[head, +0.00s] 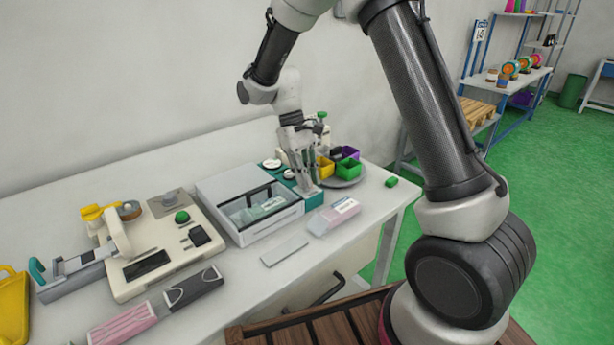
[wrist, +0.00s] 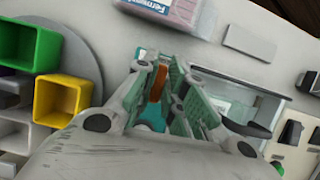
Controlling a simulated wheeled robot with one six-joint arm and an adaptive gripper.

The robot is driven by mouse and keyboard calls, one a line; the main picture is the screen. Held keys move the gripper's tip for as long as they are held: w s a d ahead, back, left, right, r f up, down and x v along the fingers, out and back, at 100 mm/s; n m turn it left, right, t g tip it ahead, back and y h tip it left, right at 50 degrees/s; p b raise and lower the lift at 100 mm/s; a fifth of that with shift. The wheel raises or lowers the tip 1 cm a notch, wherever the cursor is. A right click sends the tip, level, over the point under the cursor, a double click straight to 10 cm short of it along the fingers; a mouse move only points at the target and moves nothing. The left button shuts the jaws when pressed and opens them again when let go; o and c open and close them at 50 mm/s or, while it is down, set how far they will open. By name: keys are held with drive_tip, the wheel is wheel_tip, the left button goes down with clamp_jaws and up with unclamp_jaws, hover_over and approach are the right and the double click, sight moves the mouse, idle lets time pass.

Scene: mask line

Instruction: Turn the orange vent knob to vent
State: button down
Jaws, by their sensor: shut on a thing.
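The orange vent knob (wrist: 158,82) shows as a narrow orange strip between my fingers in the wrist view; the rest of it and any markings are hidden. It sits over the teal right-hand panel (head: 312,197) of the white machine (head: 216,190), which has a dark-framed clear window (head: 250,207). My gripper (head: 306,182) points down onto this panel and hides the knob in the head view. In the wrist view my gripper (wrist: 172,95) has its fingers on both sides of the knob, shut on it. I cannot read which setting the knob is at.
Green (head: 348,168), yellow and purple bins stand on a round grey tray right behind my gripper. A pink-and-white packet (head: 334,216) and a flat grey plate (head: 284,251) lie in front of the machine. Another machine with a green button (head: 181,216) stands left.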

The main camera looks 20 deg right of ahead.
drive_tip(key=shift+s+f, duration=0.2)
drive_tip(key=shift+s, duration=0.05)
drive_tip(key=c, duration=1.5)
unclamp_jaws()
drive_tip(key=shift+w, duration=0.15)
drive_tip(key=shift+r, duration=0.1)
drive_tip(key=v, duration=1.2)
drive_tip(key=shift+w, duration=0.1)
